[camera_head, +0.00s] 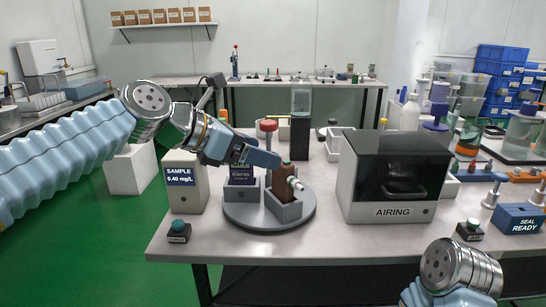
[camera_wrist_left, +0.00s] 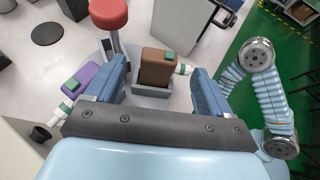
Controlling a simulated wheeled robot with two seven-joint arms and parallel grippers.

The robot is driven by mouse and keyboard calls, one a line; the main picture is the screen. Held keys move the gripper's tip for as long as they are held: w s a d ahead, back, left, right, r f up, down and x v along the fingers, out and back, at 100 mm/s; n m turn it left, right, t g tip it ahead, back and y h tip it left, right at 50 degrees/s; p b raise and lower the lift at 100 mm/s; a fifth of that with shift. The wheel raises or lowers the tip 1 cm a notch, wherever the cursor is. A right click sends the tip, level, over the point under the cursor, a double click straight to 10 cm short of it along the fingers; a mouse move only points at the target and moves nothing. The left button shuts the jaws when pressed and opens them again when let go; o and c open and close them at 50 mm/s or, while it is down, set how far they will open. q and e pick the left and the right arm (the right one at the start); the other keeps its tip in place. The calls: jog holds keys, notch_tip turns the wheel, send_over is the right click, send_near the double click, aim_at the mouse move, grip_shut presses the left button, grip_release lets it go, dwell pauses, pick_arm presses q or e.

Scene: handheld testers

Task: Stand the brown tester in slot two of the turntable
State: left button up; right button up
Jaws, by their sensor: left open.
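The brown tester (camera_head: 283,178) stands upright in a grey slot box on the round grey turntable (camera_head: 246,220). In the left wrist view the brown tester (camera_wrist_left: 157,64) shows a green button on top and a white nozzle at its right side. My left gripper (camera_head: 272,159) is open above it; in the wrist view the tester lies between the fingers, with a gap on each side. A purple tester (camera_head: 241,175) stands in another place on the turntable, left of the brown one. I cannot read any slot numbers. My right gripper is out of view; only part of its arm shows.
A red-topped post (camera_head: 267,126) rises behind the turntable's slots. The AIRING box (camera_head: 392,180) stands to the right and the SAMPLE box (camera_head: 184,188) to the left. A small green-buttoned box (camera_head: 178,231) sits at the front left. The table front between the boxes is clear.

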pick_arm(q)
jog(key=v, duration=0.6)
jog(key=shift+s+a+r, duration=0.15)
jog(key=shift+a, duration=0.1)
dwell(0.8)
